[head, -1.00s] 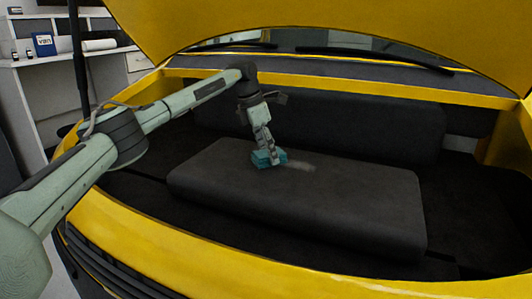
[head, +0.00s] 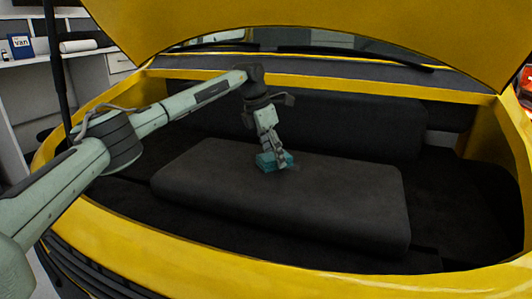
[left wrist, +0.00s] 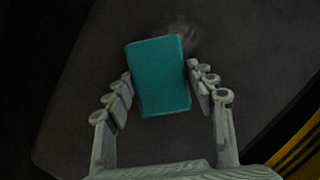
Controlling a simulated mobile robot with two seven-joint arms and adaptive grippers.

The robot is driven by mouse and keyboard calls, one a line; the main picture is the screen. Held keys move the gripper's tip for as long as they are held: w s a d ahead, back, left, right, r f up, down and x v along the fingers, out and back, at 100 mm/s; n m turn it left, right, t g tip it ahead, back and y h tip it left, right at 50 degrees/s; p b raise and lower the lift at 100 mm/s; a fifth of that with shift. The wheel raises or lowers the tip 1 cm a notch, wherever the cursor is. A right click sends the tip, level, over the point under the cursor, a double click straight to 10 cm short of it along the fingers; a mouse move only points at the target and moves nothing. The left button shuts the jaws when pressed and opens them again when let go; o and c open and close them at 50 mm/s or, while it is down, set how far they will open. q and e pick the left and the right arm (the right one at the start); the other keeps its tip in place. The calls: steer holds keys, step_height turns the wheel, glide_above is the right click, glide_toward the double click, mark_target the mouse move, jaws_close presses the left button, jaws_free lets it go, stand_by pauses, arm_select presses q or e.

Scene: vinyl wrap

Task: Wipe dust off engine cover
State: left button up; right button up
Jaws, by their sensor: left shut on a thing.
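The engine cover (head: 340,195) is a dark grey padded block lying in the open bay of a yellow vehicle. It also fills much of the left wrist view (left wrist: 90,65). My left gripper (head: 274,162) is shut on a teal cloth or sponge block (head: 265,163) and holds it down at the top of the cover. In the left wrist view the teal block (left wrist: 158,75) sits between the two fingers of the left gripper (left wrist: 162,85). A faint pale dust smudge (left wrist: 184,32) shows beside the block's far right corner. My right gripper is not in view.
The yellow hood (head: 300,18) is raised above the bay. The yellow front edge (head: 180,240) and a dark prop rod (head: 57,75) at the left border the space. A white shelf with a blue box (head: 22,45) stands behind. The cover's right half is clear.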

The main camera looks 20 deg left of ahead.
mark_target(330, 174)
arm_select(q)
steer(key=shift+w+d+f, duration=0.1)
steer(key=shift+w+d, duration=0.1)
steer(key=shift+d, duration=3.6)
steer(key=shift+w+d, duration=0.2)
steer(key=shift+d, duration=3.55)
steer(key=shift+r, duration=3.1)
